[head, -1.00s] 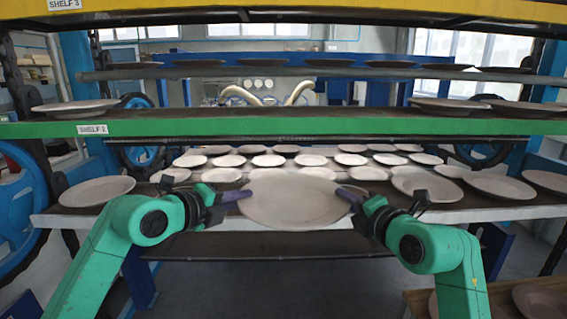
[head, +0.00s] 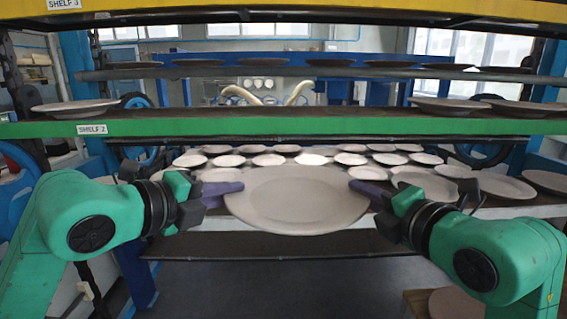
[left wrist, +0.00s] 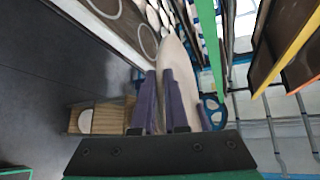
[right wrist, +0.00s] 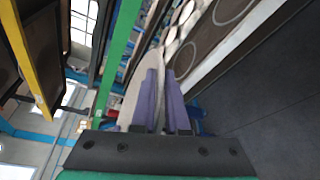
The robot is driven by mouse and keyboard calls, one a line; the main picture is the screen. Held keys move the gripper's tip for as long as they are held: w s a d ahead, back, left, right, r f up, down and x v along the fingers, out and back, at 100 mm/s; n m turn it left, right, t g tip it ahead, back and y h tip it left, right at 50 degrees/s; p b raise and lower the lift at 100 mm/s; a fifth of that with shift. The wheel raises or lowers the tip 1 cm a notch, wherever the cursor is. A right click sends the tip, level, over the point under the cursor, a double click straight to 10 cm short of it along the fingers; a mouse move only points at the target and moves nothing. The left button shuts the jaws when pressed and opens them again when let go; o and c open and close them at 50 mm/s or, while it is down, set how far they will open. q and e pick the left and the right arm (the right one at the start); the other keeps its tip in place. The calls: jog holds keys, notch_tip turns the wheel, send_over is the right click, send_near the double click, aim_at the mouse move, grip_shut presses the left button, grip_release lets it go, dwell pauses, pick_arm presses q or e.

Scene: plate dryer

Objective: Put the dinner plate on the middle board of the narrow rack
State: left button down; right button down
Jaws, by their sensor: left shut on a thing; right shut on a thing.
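A large pale dinner plate (head: 295,205) is held in the air near the middle of the head view, in front of the lowest shelf, its face tilted toward me. My left gripper (head: 236,188) is shut on its left rim and my right gripper (head: 358,188) is shut on its right rim. The plate also shows between the purple fingers in the left wrist view (left wrist: 174,62) and in the right wrist view (right wrist: 138,85).
The large rack has a green-edged shelf (head: 300,129) above the plate and a yellow-edged one (head: 300,10) higher up. Several plates lie on the lowest shelf (head: 210,212) behind the held plate. Blue wheels and posts stand at the sides. Grey floor below is open.

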pick_arm(q)
jog(key=shift+f, duration=0.1)
